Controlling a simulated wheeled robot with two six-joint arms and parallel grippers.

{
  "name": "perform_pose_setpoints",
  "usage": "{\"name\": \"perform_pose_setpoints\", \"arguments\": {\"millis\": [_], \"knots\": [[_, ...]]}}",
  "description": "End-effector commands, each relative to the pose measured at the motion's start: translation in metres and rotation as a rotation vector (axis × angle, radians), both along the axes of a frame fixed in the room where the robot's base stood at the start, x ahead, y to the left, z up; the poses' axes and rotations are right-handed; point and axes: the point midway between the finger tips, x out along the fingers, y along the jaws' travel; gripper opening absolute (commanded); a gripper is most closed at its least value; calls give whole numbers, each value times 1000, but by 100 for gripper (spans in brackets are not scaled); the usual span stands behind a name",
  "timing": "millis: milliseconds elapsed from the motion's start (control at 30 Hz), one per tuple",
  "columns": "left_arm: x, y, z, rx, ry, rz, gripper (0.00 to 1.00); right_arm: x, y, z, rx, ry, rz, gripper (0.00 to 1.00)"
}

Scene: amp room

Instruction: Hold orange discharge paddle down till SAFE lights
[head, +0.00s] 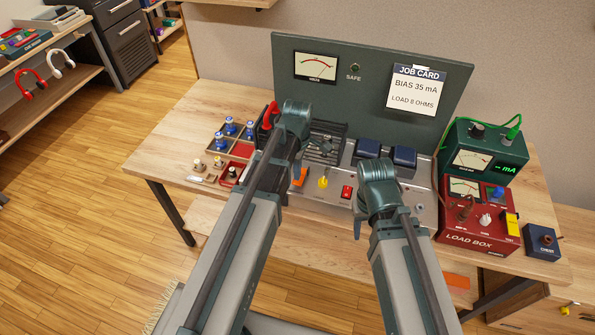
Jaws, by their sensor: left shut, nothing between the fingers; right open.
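The orange discharge paddle (300,176) shows as a small orange piece on the front of the grey amp chassis (330,192), partly hidden by my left arm. The SAFE lamp (355,68) on the green back panel (375,97) looks dark. My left gripper (322,147) is shut and empty, above the chassis and up and to the right of the paddle in the picture. I cannot tell its height above the chassis. My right gripper (359,225) is open, at the chassis's right part, mostly hidden by its own wrist.
A yellow knob (323,182) and red switch (346,192) sit right of the paddle. A green meter box (483,155) and red load box (476,230) stand right. Several tubes (220,142) stand in a tray left. The bench's left end (165,150) is clear.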

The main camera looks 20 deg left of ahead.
Motion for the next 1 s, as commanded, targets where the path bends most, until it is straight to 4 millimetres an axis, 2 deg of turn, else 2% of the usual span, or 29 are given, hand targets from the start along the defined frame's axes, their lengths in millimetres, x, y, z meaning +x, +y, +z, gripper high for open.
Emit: {"name": "perform_pose_setpoints", "arguments": {"millis": [33,100,500,833,1000], "knots": [[0,0,-9,0,0,0,0,0,0,-9,0,0,0,50],[0,0,-12,0,0,0,0,0,0,-12,0,0,0,50],[-1,0,-13,0,-4,0,0,0,0,-13,0,0,0,50],[-11,0,-31,-7,-209,0,0,0,0,-36,0,0,0,50],[-7,0,-28,-7,-209,0,0,0,0,-32,0,0,0,50]]}}
